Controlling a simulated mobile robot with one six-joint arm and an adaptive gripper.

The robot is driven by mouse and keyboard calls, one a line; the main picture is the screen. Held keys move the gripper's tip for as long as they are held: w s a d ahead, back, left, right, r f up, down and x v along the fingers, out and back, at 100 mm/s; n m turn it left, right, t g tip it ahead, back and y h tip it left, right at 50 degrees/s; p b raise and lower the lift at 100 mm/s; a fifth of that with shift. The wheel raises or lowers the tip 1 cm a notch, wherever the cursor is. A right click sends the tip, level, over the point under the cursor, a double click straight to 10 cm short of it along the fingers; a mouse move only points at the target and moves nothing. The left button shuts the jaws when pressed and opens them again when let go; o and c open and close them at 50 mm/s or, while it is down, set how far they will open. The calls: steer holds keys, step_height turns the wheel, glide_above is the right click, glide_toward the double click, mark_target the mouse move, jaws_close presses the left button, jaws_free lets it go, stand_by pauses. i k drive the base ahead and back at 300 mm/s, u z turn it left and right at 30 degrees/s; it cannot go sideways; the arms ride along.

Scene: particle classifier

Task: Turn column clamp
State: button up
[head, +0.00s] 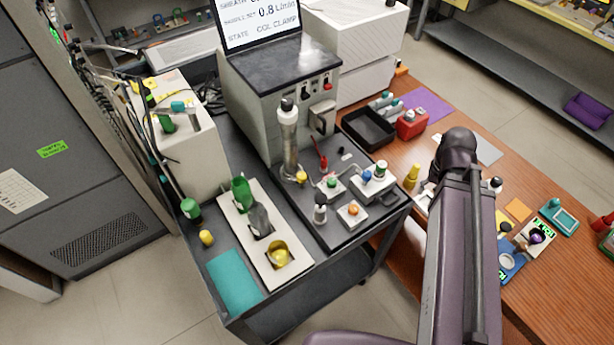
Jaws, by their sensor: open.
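A clear upright column (289,145) with a dark-and-white cap stands on the dark deck in front of the grey instrument. A small yellow knob (302,177) sits at the column's foot, beside a ring-like base. A small red part (323,162) stands just right of the column. I cannot tell for sure which of these is the column clamp. The instrument's screen (262,22) reads "STATE COL CLAMP". My arm crosses the right of the view, well to the right of the column. My gripper cannot be made out.
Small valve blocks (352,213) and a bottle (320,209) crowd the deck right of the column. A white rack (237,222) with green, grey and yellow vessels stands in front. A black tray (368,128) lies behind. The wooden bench (560,265) holds several small items.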

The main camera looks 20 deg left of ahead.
mark_target(301, 178)
steer(key=z, duration=0.1)
steer(key=k, duration=1.7)
steer(key=u, duration=1.05)
steer(key=i, duration=1)
steer(key=u, duration=0.05)
